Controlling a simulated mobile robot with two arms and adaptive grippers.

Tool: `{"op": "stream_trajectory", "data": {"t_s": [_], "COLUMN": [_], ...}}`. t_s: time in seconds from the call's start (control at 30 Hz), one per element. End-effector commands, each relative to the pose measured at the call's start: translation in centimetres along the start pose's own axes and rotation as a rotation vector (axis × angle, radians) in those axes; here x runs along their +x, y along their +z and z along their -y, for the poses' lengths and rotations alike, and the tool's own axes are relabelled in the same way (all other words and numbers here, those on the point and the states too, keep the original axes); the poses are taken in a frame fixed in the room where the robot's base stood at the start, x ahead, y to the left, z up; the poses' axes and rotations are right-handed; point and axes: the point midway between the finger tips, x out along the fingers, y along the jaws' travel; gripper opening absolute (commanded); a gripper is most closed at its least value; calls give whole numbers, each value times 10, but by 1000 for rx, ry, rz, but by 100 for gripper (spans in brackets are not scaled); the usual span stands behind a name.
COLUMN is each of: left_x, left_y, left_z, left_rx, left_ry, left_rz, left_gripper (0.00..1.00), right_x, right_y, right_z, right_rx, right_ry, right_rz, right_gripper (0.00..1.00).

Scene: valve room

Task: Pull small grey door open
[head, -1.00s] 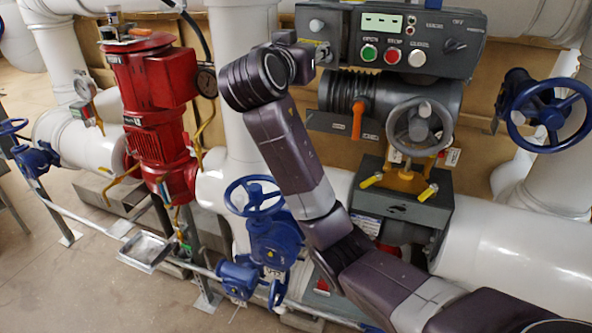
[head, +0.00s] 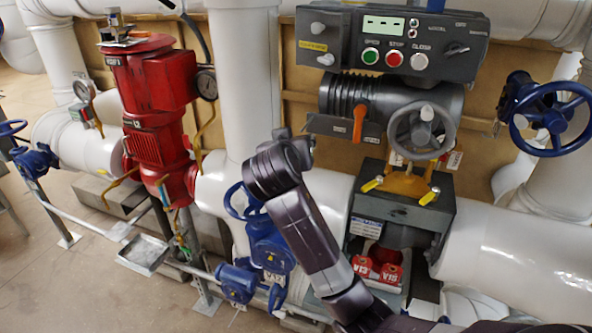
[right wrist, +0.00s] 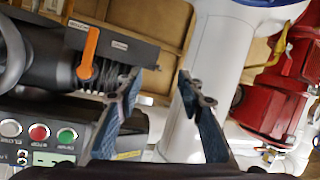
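The likeliest small grey door is a dark grey flat panel (head: 335,127) with a small label, below the ribbed actuator housing. I cannot tell for sure that it is the door, or whether it is shut. An orange lever (head: 360,123) stands at its right part. In the right wrist view the panel (right wrist: 135,47) and the orange lever (right wrist: 89,52) are at upper left. My right gripper (right wrist: 160,88) is open and empty, its fingertips near the panel's end and apart from the lever. In the head view the fingers are mostly hidden by the wrist. My left gripper is out of view.
A grey control box (head: 395,42) with buttons and white knobs is above. A grey handwheel (head: 422,130) is right of the lever. A white vertical pipe (head: 240,80), a red motor unit (head: 155,100) and a blue valve (head: 268,245) lie to the left and below.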

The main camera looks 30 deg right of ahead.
Motion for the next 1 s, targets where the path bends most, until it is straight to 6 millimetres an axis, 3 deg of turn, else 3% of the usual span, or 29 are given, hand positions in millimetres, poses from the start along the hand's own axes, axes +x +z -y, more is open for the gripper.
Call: {"op": "stream_trajectory", "data": {"t_s": [0.1,0.33,0.77,1.0], "left_x": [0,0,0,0], "left_y": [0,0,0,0], "left_z": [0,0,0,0], "left_rx": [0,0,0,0], "left_ry": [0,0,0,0], "left_rz": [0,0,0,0], "left_gripper": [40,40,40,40], "right_x": [1,0,-1,-1], "right_y": [24,55,65,66], "right_z": [5,12,14,14], "right_rx": [-25,-57,-68,-68], "right_ry": [-23,-59,-71,-72], "right_rz": [32,75,88,89], "right_gripper": [35,35,35,12]}}
